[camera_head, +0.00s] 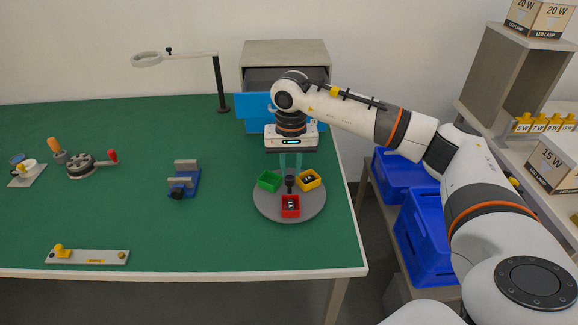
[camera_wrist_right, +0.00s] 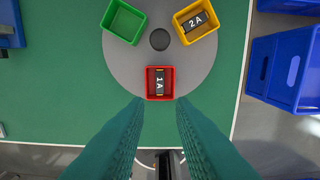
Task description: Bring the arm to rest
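My right arm reaches in from the right in the head view. Its gripper (camera_head: 290,164) points down above the round grey turntable (camera_head: 262,207) near the table's right edge. In the right wrist view its two teal fingers (camera_wrist_right: 158,104) are apart with nothing between them. A red bin (camera_wrist_right: 161,97) holds a dark block marked 1A. A yellow bin (camera_wrist_right: 207,33) holds a dark block marked 2A. A green bin (camera_wrist_right: 123,21) looks empty. My left gripper is not in view.
A lamp (camera_head: 220,85), a blue vise (camera_head: 184,186) and other tools stand on the green table (camera_head: 210,240). Blue crates (camera_head: 424,240) and a shelf are at right. The table's front middle is clear.

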